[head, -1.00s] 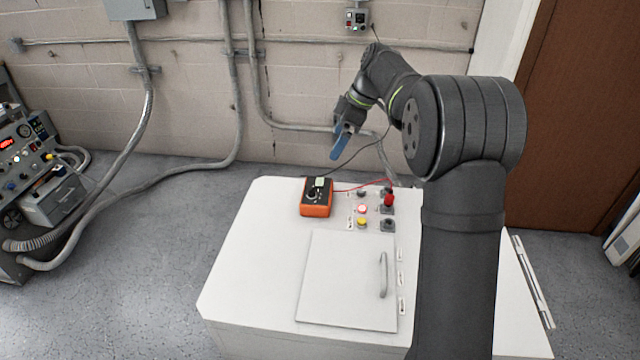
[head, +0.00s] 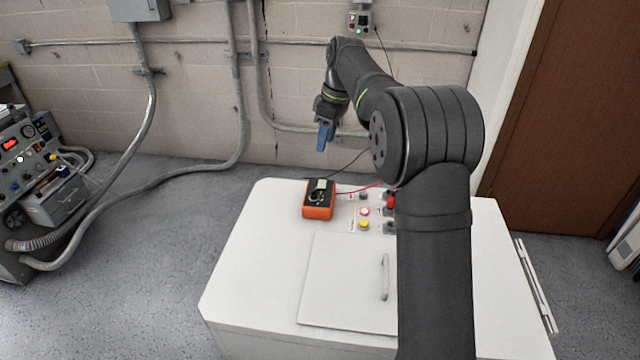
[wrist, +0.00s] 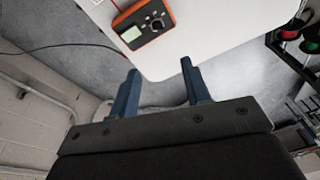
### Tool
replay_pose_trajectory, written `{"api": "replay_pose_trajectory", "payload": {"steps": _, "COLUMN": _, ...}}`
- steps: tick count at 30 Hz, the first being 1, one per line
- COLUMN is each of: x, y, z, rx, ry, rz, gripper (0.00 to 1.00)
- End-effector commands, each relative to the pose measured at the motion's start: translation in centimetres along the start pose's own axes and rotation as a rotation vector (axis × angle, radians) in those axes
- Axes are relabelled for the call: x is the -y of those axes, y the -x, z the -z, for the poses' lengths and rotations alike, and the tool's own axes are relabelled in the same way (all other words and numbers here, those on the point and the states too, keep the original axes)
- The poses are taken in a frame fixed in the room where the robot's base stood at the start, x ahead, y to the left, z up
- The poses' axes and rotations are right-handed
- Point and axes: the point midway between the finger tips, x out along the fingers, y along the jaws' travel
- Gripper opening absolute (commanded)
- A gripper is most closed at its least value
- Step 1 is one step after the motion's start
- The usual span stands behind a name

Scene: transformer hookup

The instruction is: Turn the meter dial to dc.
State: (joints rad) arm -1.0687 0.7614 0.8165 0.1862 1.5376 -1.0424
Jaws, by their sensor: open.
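The orange and black meter (head: 318,200) lies on the far part of the white cabinet top, left of the red plug. In the wrist view the meter (wrist: 143,24) shows at the top, with a pale display and a dark round dial (wrist: 157,23) beside it. The dial's setting is too small to read. My gripper (head: 322,147) is in the air beyond and above the meter, pointing down. In the wrist view my gripper (wrist: 158,80) has its two blue fingers apart with nothing between them. It is clear of the meter.
The white cabinet (head: 260,260) has a handled door panel (head: 345,280). Right of the meter are a red button (head: 364,211), a yellow button (head: 364,225) and a red plug (head: 390,201). A black and a red lead run from the meter. Conduits line the wall behind.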

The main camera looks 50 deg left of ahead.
Motion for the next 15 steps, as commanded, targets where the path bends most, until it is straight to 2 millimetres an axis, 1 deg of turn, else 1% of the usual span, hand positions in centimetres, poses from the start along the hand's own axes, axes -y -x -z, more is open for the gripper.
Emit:
{"api": "replay_pose_trajectory", "payload": {"steps": 1, "x": 0.3, "y": -0.1, "z": 1.1, "rx": 0.04, "ry": -0.044, "rz": -0.013, "gripper": 0.44}}
{"api": "replay_pose_trajectory", "payload": {"steps": 6, "x": 0.8, "y": -0.1, "z": 3.0, "rx": 0.134, "ry": -0.192, "rz": -0.068, "gripper": 0.44}}
{"api": "replay_pose_trajectory", "payload": {"steps": 11, "x": 0.9, "y": -0.3, "z": 3.6, "rx": 0.165, "ry": -0.251, "rz": -0.093, "gripper": 0.44}}
{"api": "replay_pose_trajectory", "payload": {"steps": 15, "x": 0.8, "y": -1.7, "z": 3.3, "rx": 0.167, "ry": -0.255, "rz": -0.093, "gripper": 0.44}}
